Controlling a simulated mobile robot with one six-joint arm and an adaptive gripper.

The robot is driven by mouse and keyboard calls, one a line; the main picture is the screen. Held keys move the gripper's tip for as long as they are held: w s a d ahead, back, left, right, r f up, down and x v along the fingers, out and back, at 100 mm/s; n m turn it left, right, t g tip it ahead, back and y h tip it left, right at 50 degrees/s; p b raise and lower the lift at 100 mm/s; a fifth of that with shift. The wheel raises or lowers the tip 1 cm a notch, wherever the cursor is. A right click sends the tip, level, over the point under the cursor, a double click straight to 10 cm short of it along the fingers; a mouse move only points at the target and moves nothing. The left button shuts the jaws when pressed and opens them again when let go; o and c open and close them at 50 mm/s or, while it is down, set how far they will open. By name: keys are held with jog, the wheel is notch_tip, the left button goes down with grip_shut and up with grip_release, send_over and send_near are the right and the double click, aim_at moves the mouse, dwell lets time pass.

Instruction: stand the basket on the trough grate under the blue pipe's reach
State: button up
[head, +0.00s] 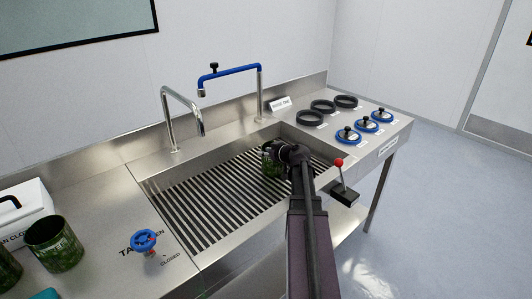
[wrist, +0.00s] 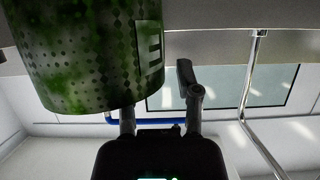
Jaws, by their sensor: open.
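A green patterned basket (head: 268,160) is upright at the right part of the trough grate (head: 215,200); whether it fully rests on the bars is hard to tell. My gripper (head: 284,150) is right beside it, partly covering it. In the wrist view the basket (wrist: 90,55) fills the upper left, with a pale lettered label. My gripper (wrist: 158,95) is open there; one finger is partly hidden by the basket, the other stands clear of it. The blue pipe (head: 232,70) reaches left from its post behind the trough; it also shows in the wrist view (wrist: 152,121).
A steel tap (head: 180,97) stands left of the blue pipe. Black rings (head: 322,106) and blue-rimmed lids (head: 367,125) lie on the right counter. A red-knobbed lever (head: 339,163) is near my arm. Another green basket (head: 53,243) and a blue valve wheel (head: 144,241) are at left.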

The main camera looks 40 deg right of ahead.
jog(key=p+v, duration=0.4)
jog(key=v, duration=0.8)
